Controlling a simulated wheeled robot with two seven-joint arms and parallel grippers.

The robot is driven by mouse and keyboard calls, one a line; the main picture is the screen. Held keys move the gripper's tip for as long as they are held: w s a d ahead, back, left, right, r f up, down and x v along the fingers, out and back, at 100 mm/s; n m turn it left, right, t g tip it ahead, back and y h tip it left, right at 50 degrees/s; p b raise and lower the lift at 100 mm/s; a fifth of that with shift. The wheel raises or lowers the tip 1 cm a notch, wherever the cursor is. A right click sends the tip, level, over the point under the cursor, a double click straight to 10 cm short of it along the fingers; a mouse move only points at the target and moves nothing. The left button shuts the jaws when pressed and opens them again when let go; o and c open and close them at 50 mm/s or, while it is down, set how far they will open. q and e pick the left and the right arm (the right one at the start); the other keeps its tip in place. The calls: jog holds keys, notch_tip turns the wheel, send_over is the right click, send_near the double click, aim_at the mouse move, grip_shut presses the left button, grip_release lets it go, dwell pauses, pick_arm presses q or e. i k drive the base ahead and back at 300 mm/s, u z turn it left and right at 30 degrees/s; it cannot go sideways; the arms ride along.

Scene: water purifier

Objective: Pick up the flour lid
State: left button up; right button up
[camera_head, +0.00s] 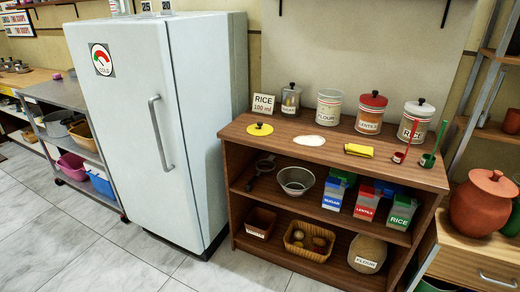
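A yellow round lid (258,131) with a dark knob lies flat on the left part of the wooden cabinet's top (285,153). The white canister labelled FLOUR (328,110) stands open behind it to the right, with no lid on. A white powdery patch (309,140) lies on the top, right of the yellow lid. Neither of my grippers is in view.
Lidded sugar (290,101), lentils (370,115) and rice (415,124) canisters line the back. A yellow cloth (359,150) and red and green scoops (432,156) lie right. A tall fridge (135,130) stands left.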

aim_at(259, 129)
jog(key=u, duration=1.05)
jog(key=i, duration=1.2)
jog(key=z, duration=0.1)
